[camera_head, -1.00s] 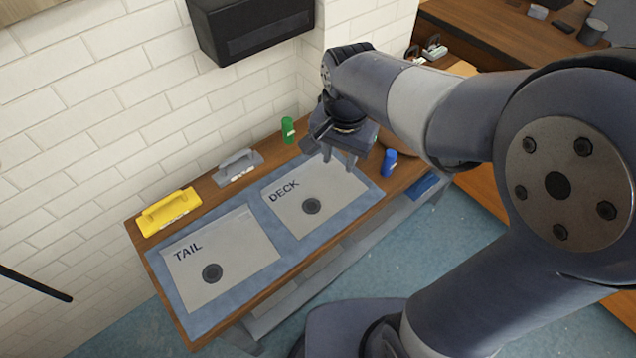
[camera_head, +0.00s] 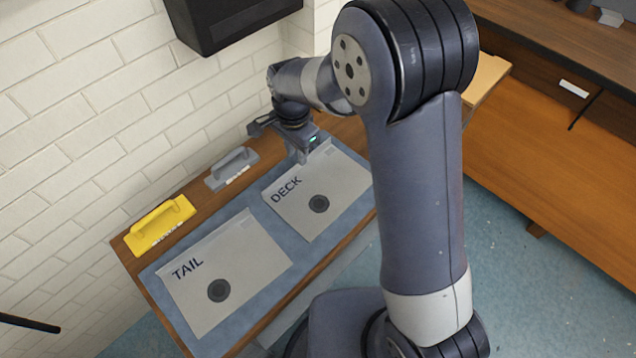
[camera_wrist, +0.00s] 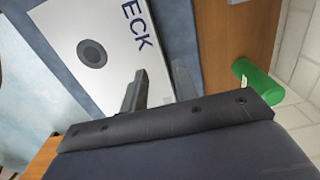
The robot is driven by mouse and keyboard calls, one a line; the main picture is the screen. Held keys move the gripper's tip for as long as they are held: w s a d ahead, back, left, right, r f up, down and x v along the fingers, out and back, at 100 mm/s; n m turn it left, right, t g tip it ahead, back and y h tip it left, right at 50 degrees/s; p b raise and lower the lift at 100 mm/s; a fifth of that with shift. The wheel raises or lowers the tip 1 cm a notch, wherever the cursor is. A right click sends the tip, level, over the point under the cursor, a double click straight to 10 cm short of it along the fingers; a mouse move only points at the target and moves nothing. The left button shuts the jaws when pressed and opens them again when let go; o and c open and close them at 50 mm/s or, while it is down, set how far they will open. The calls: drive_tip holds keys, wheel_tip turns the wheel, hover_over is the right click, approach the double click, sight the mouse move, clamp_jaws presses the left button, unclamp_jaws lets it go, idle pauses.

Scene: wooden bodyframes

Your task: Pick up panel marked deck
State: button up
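The panel marked DECK (camera_head: 335,182) is a flat light-grey plate with a dark round spot. It lies on the blue mat (camera_head: 264,217) on the wooden bench. My gripper (camera_head: 303,155) is low at the panel's back edge, near the DECK lettering. In the wrist view, the panel (camera_wrist: 118,72) shows part of its lettering and its dark spot. The gripper's fingers (camera_wrist: 160,85) stand apart there, one over the panel and one near its edge. I cannot tell whether they touch it. The panel marked TAIL (camera_head: 245,265) lies to the left on the same mat.
A yellow handled tool (camera_head: 160,226) and a grey handled tool (camera_head: 231,170) stand along the bench's back, by the white brick wall (camera_head: 90,120). A green cylinder (camera_wrist: 257,82) is close to the gripper. A black box (camera_head: 235,20) hangs on the wall above.

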sight(321, 185)
drive_tip(key=shift+w+f+p, duration=0.2)
drive_tip(key=shift+f+p, duration=0.05)
drive_tip(key=shift+f, duration=1.1)
drive_tip(key=shift+w+f+p, duration=0.15)
drive_tip(key=shift+f+p, duration=0.1)
drive_tip(key=shift+f, duration=1.1)
clamp_jaws()
